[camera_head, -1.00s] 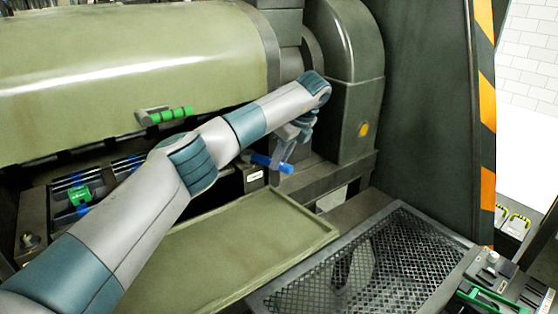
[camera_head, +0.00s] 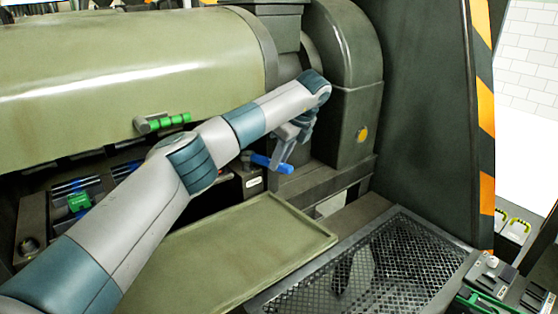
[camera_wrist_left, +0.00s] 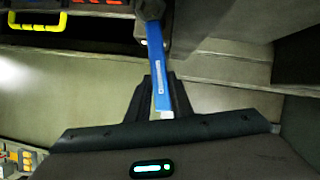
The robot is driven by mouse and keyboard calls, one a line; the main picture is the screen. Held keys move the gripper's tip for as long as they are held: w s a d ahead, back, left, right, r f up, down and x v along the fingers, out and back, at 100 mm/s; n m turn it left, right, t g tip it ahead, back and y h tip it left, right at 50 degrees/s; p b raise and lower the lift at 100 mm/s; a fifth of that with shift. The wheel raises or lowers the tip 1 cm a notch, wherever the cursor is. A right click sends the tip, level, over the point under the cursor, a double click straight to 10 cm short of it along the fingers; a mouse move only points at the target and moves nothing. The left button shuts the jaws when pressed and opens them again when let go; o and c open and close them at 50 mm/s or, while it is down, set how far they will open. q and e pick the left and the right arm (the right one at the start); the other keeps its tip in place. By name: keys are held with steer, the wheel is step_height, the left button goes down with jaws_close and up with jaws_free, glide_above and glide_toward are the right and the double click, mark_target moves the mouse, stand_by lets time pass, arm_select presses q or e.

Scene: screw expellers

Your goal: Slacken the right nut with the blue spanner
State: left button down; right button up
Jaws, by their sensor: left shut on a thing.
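My left gripper (camera_head: 283,160) reaches in from the left, over the machine's front, with its jaws shut on the blue spanner (camera_head: 262,161). In the left wrist view, the blue handle (camera_wrist_left: 158,75) stands between the two dark fingers (camera_wrist_left: 160,100) and runs up toward the top edge. The spanner's far end reaches a dark part of the machine at the top of that view, and I cannot tell whether it sits around a nut. The right nut is not clearly visible in either view. My right gripper is not in view.
A green tray (camera_head: 262,287) with a rim and a black mesh grate (camera_head: 420,262) lie in front. The large green cylinder (camera_head: 120,70) is above the arm, with a green-handled lever (camera_head: 165,123). A dark housing (camera_head: 345,90) stands close right of the gripper.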

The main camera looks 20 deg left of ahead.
arm_select(q)
steer(key=shift+d, duration=0.15)
steer(key=shift+s+d+r+b, duration=0.1)
steer(key=shift+s+d+b, duration=0.3)
steer(key=shift+s+d, duration=0.2)
steer(key=s+d+r+p, duration=0.1)
steer(key=s+d+p, duration=0.1)
steer(key=s+d, duration=0.4)
steer(key=d, duration=0.3)
steer(key=shift+s+r, duration=0.2)
steer(key=shift+s, duration=0.2)
stand_by(0.4)
steer(key=shift+r, duration=0.1)
